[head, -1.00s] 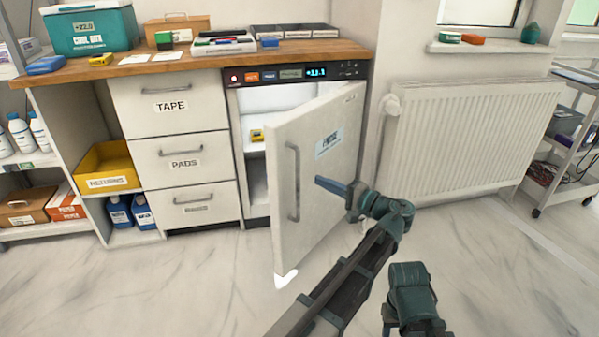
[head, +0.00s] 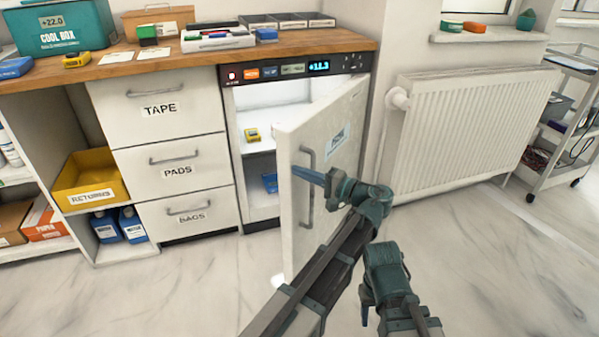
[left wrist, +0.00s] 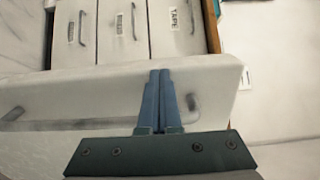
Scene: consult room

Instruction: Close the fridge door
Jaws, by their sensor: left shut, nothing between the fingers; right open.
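The white fridge door (head: 345,170) stands ajar, hinged at the right of the fridge (head: 262,105), whose lit interior shows. A grey vertical handle (head: 306,190) is on the door's outer face. My left gripper (head: 296,172) is shut and empty at the outer face, across the handle in the head view. In the left wrist view its fingertips (left wrist: 160,73) reach to the free edge of the door (left wrist: 90,85); the handle (left wrist: 70,125) passes by the fingers. Whether they touch the door is unclear. My right gripper (head: 365,310) is open, low in front, partly hidden.
A wooden counter (head: 150,66) runs above the fridge and drawers (head: 165,125). A radiator (head: 465,130) stands to the right of the fridge, with a trolley (head: 560,130) beyond. The marble floor (head: 510,270) is clear at front right.

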